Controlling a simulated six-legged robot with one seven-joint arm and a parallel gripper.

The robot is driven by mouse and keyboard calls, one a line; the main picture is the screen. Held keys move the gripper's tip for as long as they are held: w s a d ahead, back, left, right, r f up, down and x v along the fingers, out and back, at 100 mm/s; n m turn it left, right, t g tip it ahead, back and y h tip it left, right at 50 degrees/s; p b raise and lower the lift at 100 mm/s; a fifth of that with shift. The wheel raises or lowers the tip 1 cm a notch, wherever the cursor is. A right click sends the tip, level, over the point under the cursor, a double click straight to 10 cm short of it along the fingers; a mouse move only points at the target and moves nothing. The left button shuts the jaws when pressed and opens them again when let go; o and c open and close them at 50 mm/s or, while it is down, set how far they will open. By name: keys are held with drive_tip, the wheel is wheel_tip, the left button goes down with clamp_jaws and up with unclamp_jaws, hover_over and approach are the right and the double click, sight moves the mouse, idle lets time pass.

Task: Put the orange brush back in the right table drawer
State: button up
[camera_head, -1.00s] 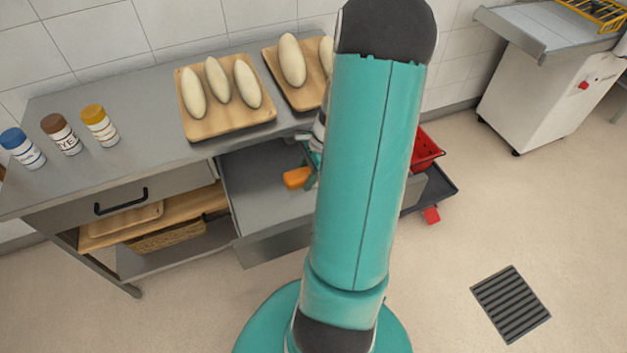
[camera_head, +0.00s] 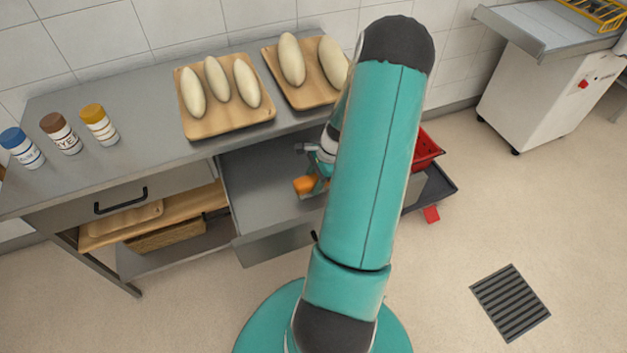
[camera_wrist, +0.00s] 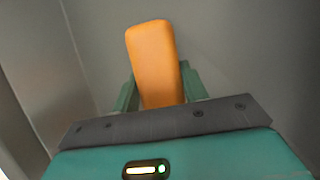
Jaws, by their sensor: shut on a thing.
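The orange brush (camera_head: 304,185) is at my gripper (camera_head: 318,182), over the open right table drawer (camera_head: 258,190). In the wrist view the brush (camera_wrist: 153,60) stands between the two green fingers (camera_wrist: 158,88), and my gripper is shut on it. The drawer is pulled out and its grey inside shows around the brush. I cannot tell whether the brush touches the drawer floor. My arm hides the right part of the drawer.
The steel table top (camera_head: 150,150) carries two wooden boards with dough loaves and several lidded jars. The left drawer (camera_head: 120,195) is shut. A red bin (camera_head: 426,149) stands right of my arm. A floor grate (camera_head: 511,303) lies at right.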

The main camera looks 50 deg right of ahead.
drive_tip(key=o, duration=1)
drive_tip(key=v, duration=1.2)
drive_tip(key=shift+a+r, duration=0.1)
drive_tip(key=shift+r, duration=0.05)
drive_tip(key=shift+w+r, duration=0.1)
drive_tip(key=w+a+r+n+h, duration=0.2)
drive_tip(key=w+a+r+n, duration=0.2)
drive_tip(key=a+r+n, duration=0.35)
drive_tip(key=w+a+r+n+h, duration=0.1)
drive_tip(key=w+a+r+n, duration=0.25)
drive_tip(key=a+r, duration=0.6)
drive_tip(key=s+a+r+n+t, duration=0.1)
drive_tip(key=s+a+r+n, duration=0.1)
drive_tip(key=a+n, duration=0.2)
drive_tip(key=s+a+r+n+t, duration=0.1)
drive_tip(key=s+a+r+n, duration=0.2)
drive_tip(key=a, duration=0.7)
drive_tip(key=s+a+r+n+t+h, duration=0.1)
drive_tip(key=s+a+r+n, duration=0.1)
drive_tip(key=a+n, duration=0.4)
drive_tip(key=shift+s+a+r, duration=0.1)
drive_tip(key=shift+s+a, duration=0.2)
drive_tip(key=shift+a, duration=0.2)
drive_tip(key=shift+s+a+r, duration=0.15)
drive_tip(key=shift+s+a, duration=0.2)
drive_tip(key=shift+a, duration=0.15)
